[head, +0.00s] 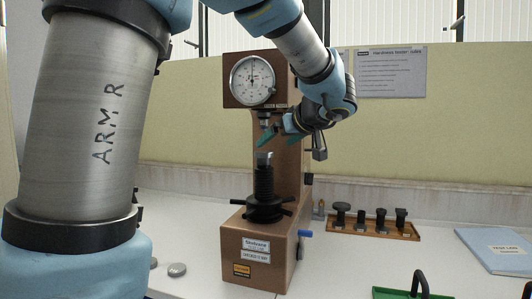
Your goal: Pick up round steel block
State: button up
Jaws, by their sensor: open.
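My gripper (277,138) has teal fingers and is open. It is in front of the hardness tester (264,270), between its dial gauge and its anvil, and nothing shows between the fingers. A small shiny steel block (264,158) sits on top of the black anvil screw, just below the fingers and apart from them. A round grey steel disc (177,269) lies flat on the white table at the left of the tester, with another small one beside it, partly hidden by my arm. I cannot tell for sure which piece is the round steel block.
A wooden tray (372,232) with several black anvils stands at the right of the tester. A blue folder (497,249) and a green tray (390,293) with a black handle are at the lower right. A blue lever sticks out from the tester.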

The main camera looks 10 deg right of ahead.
aim_at(264, 152)
jog(key=shift+a+f+p+x, duration=0.1)
jog(key=shift+p+x, duration=0.55)
jog(key=shift+x, duration=0.75)
jog(key=shift+a+f+p+x, duration=0.15)
jog(key=shift+p+x, duration=0.45)
jog(key=shift+x, duration=0.8)
jog(key=shift+s, duration=0.2)
grip_shut()
